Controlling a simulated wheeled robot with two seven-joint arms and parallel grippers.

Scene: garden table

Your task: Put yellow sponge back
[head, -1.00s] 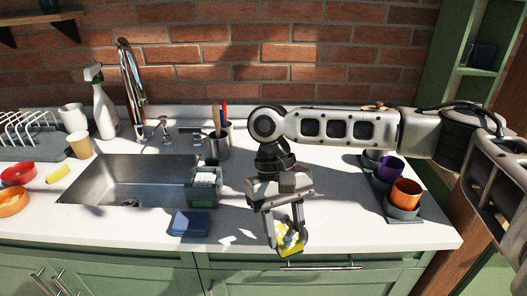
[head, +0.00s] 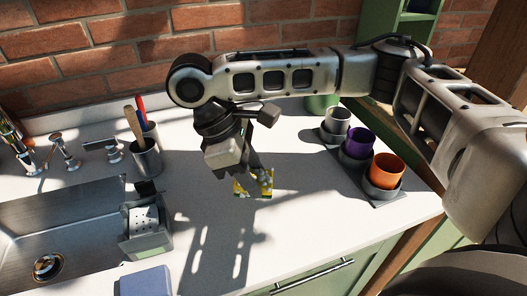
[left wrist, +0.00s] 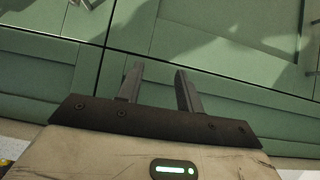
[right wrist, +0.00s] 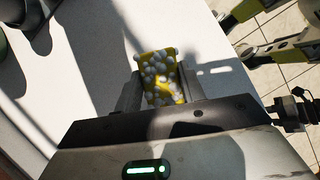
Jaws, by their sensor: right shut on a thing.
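The yellow sponge (head: 241,187) is dotted with white foam blobs and hangs over the counter right of the sink. My right gripper (head: 255,174) is shut on it; in the right wrist view the sponge (right wrist: 160,78) sits between the two fingers (right wrist: 158,85). The gripper's shadow falls on the counter in front, and the sponge looks clear of the surface. A grey-green sink caddy (head: 150,246) with a white perforated part stands at the sink's right edge. My left gripper (left wrist: 158,75) is open and empty in front of the green cabinet doors, outside the head view.
A blue block (head: 146,282) lies at the counter's front, near the caddy. At right, orange (head: 386,171), purple (head: 359,142) and grey (head: 338,120) cups stand in holders. The counter between is clear.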

